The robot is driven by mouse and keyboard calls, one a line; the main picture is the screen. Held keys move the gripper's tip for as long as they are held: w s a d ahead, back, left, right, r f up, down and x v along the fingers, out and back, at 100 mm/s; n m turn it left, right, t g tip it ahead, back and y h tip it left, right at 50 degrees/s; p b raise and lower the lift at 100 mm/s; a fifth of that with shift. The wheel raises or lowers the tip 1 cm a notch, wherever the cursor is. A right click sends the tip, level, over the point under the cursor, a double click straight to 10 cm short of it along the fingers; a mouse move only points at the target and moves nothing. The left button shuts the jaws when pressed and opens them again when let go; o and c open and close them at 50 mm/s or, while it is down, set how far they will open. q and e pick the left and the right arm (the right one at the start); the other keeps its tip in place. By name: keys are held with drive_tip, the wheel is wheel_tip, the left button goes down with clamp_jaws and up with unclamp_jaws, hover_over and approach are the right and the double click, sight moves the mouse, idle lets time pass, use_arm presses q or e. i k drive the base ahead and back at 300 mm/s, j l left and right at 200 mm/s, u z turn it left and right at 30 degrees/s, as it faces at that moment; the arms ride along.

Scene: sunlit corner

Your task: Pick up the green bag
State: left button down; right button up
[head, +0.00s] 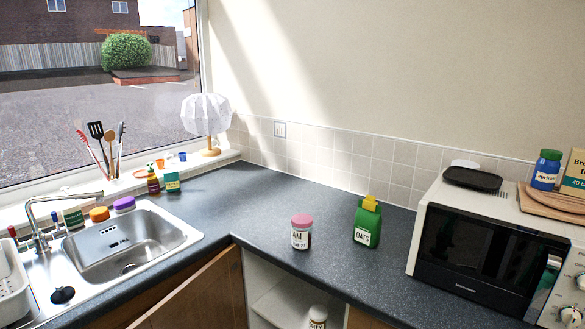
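The green bag (367,226) stands upright on the dark grey counter, right of the middle in the head view. It has a white label reading "OATS" and a yellow clip or top piece at its upper end. Nothing covers it from this side. Neither of my grippers shows in the head view.
A jar with a pink lid (301,233) stands left of the bag. A microwave (484,256) stands to its right. The sink (130,248) is at the left. Below the counter a cupboard door (197,296) hangs open. The counter (262,197) behind the jar is clear.

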sight(367, 224)
drive_tip(key=i+j+z, duration=0.2)
drive_tip(key=j, duration=0.15)
drive_tip(key=i+j+z, duration=0.2)
drive_tip(key=j, duration=0.15)
drive_tip(key=i+j+z, duration=0.2)
drive_tip(key=j, duration=0.15)
drive_tip(key=j+z, duration=0.15)
drive_tip(key=j, duration=0.2)
drive_tip(key=i+l+z, duration=0.45)
drive_tip(key=i+l, duration=0.2)
